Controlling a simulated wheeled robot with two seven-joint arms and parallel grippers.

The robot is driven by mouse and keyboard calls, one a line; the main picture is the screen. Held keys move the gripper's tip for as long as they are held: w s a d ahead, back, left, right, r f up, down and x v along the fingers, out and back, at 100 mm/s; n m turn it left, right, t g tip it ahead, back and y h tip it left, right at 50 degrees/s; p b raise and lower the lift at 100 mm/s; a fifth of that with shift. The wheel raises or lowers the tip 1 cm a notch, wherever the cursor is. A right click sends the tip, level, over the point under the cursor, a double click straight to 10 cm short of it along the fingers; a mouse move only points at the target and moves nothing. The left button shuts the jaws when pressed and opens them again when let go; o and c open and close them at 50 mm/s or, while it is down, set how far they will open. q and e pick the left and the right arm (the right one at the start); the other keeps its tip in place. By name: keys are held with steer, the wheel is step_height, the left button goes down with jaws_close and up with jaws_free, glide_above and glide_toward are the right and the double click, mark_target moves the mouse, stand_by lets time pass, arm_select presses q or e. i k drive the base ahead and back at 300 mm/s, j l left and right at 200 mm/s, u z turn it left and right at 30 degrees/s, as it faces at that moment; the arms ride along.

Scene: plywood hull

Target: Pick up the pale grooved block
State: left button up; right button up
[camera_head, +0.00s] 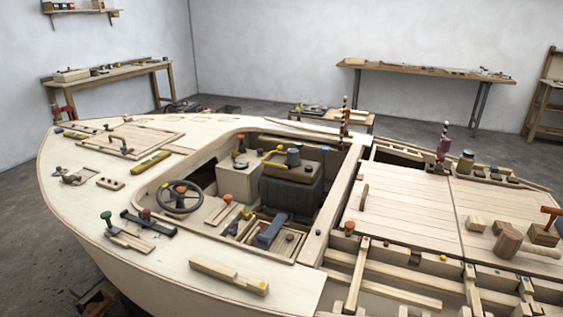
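A long pale wooden block (228,276) lies on the near deck of the plywood hull (150,250), close to the front edge. It has a lengthwise step or groove along its top and a small yellow spot near its right end. It looks like the pale grooved block, though the groove is small to make out. It lies apart from the other items, and nothing covers it. Neither of my grippers shows in the head view.
The cockpit holds a steering wheel (180,197) and a dark seat box (291,192). A black clamp-like bar (148,224) and a green-knobbed tool (107,222) lie left of the block. Mallets and blocks (508,242) sit at right. Deck around the block is mostly bare.

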mark_target(474, 223)
steer(key=z, duration=1.55)
steer(key=i+l+z, duration=0.2)
steer(key=z, duration=0.25)
steer(key=i+l+z, duration=0.1)
steer(key=z, duration=0.4)
steer(key=i+z, duration=0.3)
steer(key=z, duration=0.15)
steer(key=i+l+z, duration=0.1)
steer(key=i+z, duration=0.2)
steer(key=i, duration=0.35)
steer(key=i+z, duration=0.3)
steer(key=i, duration=0.35)
steer(key=i+j+u, duration=0.15)
steer(key=i+u, duration=0.25)
steer(key=i, duration=0.15)
steer(key=i+u, duration=0.4)
steer(key=i, duration=0.15)
steer(key=i+l+u, duration=0.2)
steer(key=i+u, duration=0.2)
steer(key=i, duration=0.15)
steer(key=i+u, duration=0.1)
steer(key=u, duration=0.8)
steer(key=i+l+u, duration=0.1)
steer(key=u, duration=0.35)
steer(key=i+l+u, duration=0.1)
steer(key=u, duration=0.3)
steer(key=l+u, duration=0.1)
steer(key=u, duration=0.35)
